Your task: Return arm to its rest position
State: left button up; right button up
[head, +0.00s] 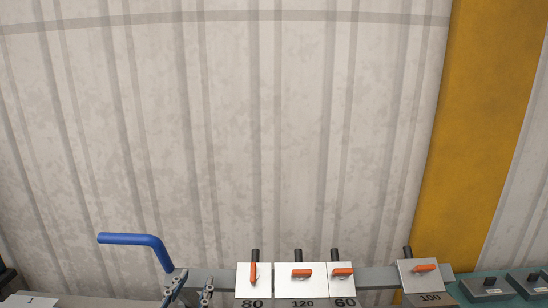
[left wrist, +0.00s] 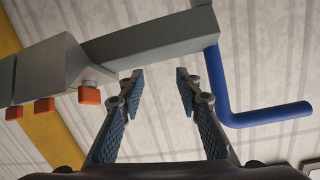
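My left gripper (head: 192,288) shows at the bottom edge of the head view, near the left end of the bender's grey beam (head: 220,279). In the left wrist view its two fingers (left wrist: 160,86) stand apart with nothing between them. The blue bent handle (head: 135,239) rises just left of the gripper in the head view. In the wrist view the handle (left wrist: 218,88) is right of the fingers and apart from them, and the beam (left wrist: 150,42) passes beyond the fingertips. My right gripper is in neither view.
White blocks marked 80 (head: 254,281), 120 (head: 300,281), 60 (head: 342,281) and 100 (head: 425,277) sit along the beam, each with an orange lever. Dark grey pieces (head: 486,289) lie on a green surface at the right. A yellow column (head: 485,110) stands behind.

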pick_arm(q)
jog(key=s+a+f+n+g+y, duration=0.1)
jog(key=s+a+f+g, duration=0.15)
jog(key=s+f, duration=0.4)
jog(key=s+a+f+g, duration=0.1)
jog(key=s+f+g, duration=0.3)
jog(key=f, duration=0.6)
jog(key=s+f+g, duration=0.3)
jog(key=s+f, duration=0.2)
jog(key=s, duration=0.4)
jog(key=s+f+g, duration=0.4)
jog(key=s+f, duration=0.1)
jog(key=s, duration=0.4)
notch_tip(320, 180, down, 30)
jog(key=b, duration=0.5)
jog(key=s+a+f+g+b, duration=0.1)
jog(key=s+f+b, duration=0.1)
jog(key=s+f, duration=0.7)
jog(key=s+a+f+g+b, duration=0.1)
jog(key=s+a+f+b, duration=0.1)
jog(key=s+f, duration=0.7)
notch_tip(320, 180, down, 4)
jog(key=shift+a+f+b, duration=0.15)
jog(key=shift+f+b, duration=0.05)
jog(key=shift+b, duration=0.3)
